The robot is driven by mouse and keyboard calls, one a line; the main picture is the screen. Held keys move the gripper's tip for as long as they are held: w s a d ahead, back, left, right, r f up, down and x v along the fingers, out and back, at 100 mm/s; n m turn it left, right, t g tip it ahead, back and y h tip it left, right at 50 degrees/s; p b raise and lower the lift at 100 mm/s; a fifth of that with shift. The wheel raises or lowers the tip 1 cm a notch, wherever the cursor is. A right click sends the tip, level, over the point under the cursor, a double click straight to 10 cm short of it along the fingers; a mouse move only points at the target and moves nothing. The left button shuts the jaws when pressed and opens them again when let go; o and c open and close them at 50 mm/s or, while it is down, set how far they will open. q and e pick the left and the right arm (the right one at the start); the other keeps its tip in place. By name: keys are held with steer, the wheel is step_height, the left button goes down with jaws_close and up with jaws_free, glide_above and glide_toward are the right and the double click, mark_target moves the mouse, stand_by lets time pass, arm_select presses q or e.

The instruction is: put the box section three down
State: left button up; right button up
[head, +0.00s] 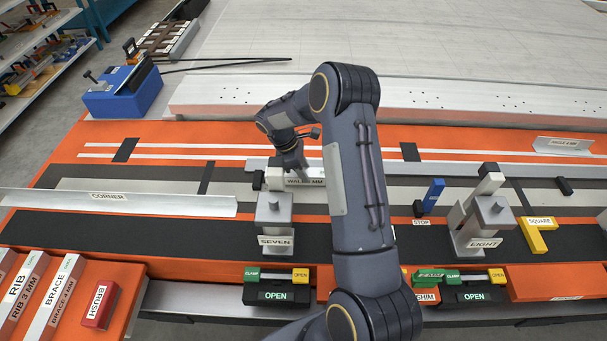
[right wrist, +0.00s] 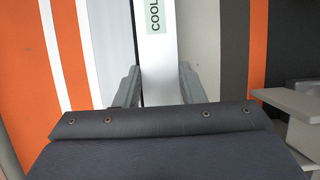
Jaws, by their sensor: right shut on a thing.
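The box section (head: 328,184) is a pale metal bar with a label that seems to read "WALL" and "MM". It is low over the striped jig bed, behind the clamp marked SEVEN (head: 275,215). My right gripper (head: 289,166) is shut on it from above. In the right wrist view, the fingers (right wrist: 157,88) flank the bar (right wrist: 158,62), whose visible label begins "COOL". My arm hides part of the bar in the head view, and I cannot tell whether it touches the bed. My left gripper is not in view.
The clamp marked EIGHT (head: 482,222) stands at right, near a blue stop (head: 433,195) and a yellow square (head: 537,236). A corner piece (head: 120,202) lies at left. A red brush block (head: 101,306) is at front left. A large pale panel (head: 460,40) fills the back.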

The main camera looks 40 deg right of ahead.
steer(key=shift+f, duration=0.15)
steer(key=shift+f, duration=0.15)
steer(key=o, duration=0.7)
steer(key=shift+f, duration=0.1)
steer(key=o, duration=0.5)
steer(key=shift+c, duration=0.2)
